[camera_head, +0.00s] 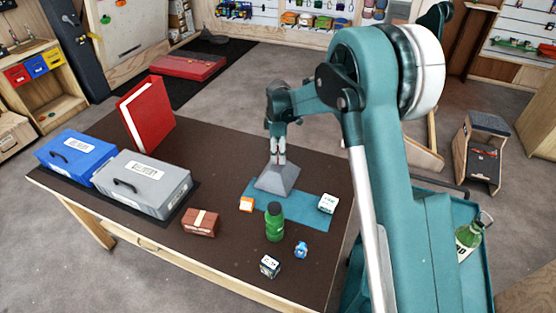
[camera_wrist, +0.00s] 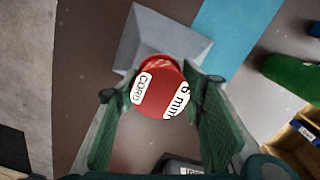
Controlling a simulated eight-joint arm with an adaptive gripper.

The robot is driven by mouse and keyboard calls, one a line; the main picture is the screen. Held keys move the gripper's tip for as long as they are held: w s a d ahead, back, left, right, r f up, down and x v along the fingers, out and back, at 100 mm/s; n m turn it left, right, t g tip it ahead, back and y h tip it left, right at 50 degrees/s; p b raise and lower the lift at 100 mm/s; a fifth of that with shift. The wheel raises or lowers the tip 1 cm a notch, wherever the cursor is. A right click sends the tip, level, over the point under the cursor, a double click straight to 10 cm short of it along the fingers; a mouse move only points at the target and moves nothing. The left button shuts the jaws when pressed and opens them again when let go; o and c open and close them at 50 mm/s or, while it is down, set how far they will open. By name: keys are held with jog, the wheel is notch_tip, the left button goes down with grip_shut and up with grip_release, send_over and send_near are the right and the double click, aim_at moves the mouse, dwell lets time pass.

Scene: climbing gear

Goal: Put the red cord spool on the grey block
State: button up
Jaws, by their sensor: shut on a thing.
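The red cord spool (camera_wrist: 158,95) sits between the fingers of my gripper (camera_wrist: 161,88) in the wrist view, its labelled end facing the camera. My gripper is shut on it. The grey block (camera_wrist: 160,35) shows just beyond the spool, with sloping sides and partly covered by it. In the head view my gripper (camera_head: 278,152) points down right at the top of the grey block (camera_head: 277,180). The spool cannot be made out there. I cannot tell whether the spool touches the block.
A brown box (camera_head: 200,222), grey case (camera_head: 143,183), blue case (camera_head: 76,157) and red binder (camera_head: 146,114) stand to the left.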

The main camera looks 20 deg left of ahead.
aim_at(278, 165)
jog(key=shift+f, duration=0.1)
jog(key=shift+f, duration=1.75)
jog(key=shift+f, duration=0.15)
jog(key=o, duration=0.9)
jog(key=shift+r, duration=0.2)
notch_tip(278, 165, up, 12)
jog(key=shift+f, duration=0.1)
